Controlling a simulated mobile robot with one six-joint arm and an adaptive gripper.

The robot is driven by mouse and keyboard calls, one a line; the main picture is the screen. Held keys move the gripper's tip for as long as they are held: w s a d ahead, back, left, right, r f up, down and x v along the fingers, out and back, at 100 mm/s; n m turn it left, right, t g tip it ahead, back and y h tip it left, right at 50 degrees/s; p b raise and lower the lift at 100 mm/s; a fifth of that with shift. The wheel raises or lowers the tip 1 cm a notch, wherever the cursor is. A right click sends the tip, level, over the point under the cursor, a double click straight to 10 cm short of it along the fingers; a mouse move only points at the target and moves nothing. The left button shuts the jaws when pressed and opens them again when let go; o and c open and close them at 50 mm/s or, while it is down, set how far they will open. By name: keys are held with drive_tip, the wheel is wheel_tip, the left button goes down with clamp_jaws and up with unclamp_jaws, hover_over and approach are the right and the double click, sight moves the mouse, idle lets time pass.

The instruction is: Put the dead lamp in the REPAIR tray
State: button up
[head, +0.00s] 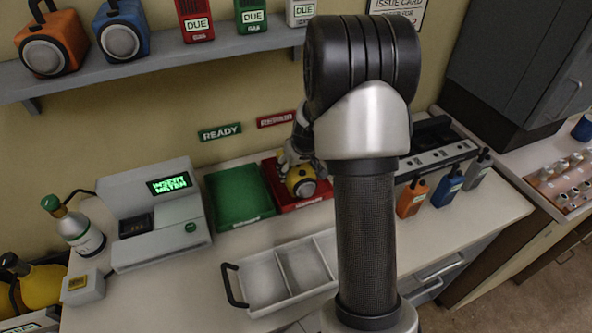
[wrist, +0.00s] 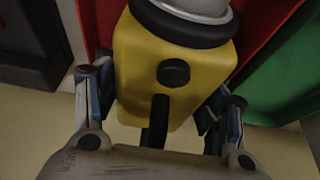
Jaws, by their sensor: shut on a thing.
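The yellow lamp (head: 301,182) has a dark ring and a pale lens. My gripper (head: 296,158) is shut on it from above, over the red tray (head: 322,196) below the red REPAIR sign (head: 277,119). In the wrist view the yellow lamp body (wrist: 175,70) sits between the two fingers of my gripper (wrist: 160,105), with the red tray (wrist: 262,50) behind it. I cannot tell whether the lamp touches the tray floor. My arm hides the tray's right part.
A green tray (head: 238,195) below the READY sign (head: 220,132) stands just left of the red one. A meter box (head: 150,215) is further left. A white divided carrier (head: 268,283) stands in front, empty where visible. Several small devices (head: 450,182) stand at right.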

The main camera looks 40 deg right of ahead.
drive_tip(key=shift+r, duration=0.15)
drive_tip(key=o, duration=1.5)
drive_tip(key=shift+o, duration=0.2)
